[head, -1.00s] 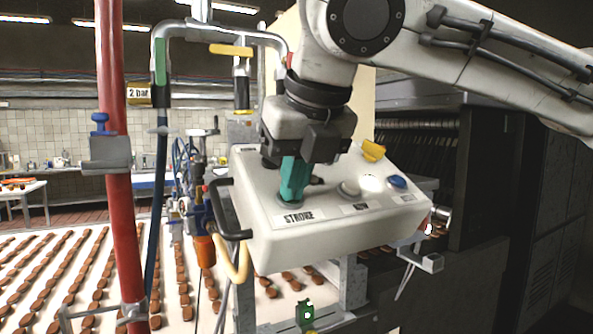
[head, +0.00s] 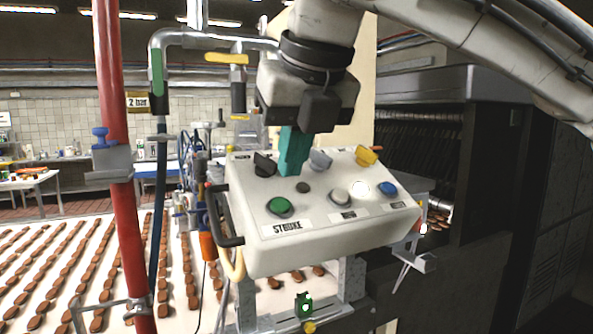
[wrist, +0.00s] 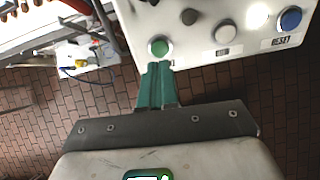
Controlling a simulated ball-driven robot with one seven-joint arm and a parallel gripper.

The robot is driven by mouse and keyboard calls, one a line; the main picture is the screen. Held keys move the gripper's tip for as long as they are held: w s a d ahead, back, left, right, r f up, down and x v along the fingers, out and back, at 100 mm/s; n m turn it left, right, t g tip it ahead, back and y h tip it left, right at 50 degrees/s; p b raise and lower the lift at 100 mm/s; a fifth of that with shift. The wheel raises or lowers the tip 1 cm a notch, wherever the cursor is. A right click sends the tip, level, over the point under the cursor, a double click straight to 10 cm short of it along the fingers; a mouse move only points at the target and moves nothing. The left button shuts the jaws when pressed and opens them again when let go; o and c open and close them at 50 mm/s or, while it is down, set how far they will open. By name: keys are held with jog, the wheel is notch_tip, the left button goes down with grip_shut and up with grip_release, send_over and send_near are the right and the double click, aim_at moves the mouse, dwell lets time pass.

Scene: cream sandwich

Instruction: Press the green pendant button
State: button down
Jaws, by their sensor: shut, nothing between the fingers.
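The green button (head: 280,206) sits at the front left of a white control box (head: 330,238), above a label reading STROKE. It is uncovered, and it also shows in the wrist view (wrist: 159,47). My gripper (head: 290,172) has teal fingers shut together with nothing between them. In the head view the fingertips appear up and slightly right of the green button, in front of the back part of the panel. In the wrist view the fingertips (wrist: 160,66) point at the button and appear just short of its edge. The exact gap is hard to judge.
The panel also carries a black knob (head: 264,164), a small dark button (head: 303,188), a white button (head: 340,195), a lit lamp (head: 360,189), a blue button (head: 386,190) and a yellow knob (head: 367,156). A red pipe (head: 115,200) stands left. A dark machine (head: 460,230) fills the right.

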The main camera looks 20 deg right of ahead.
jog(key=v, duration=0.7)
jog(key=shift+r+b, duration=0.2)
jog(key=shift+b, duration=0.25)
jog(key=shift+a+f, duration=0.1)
dwell(6.3)
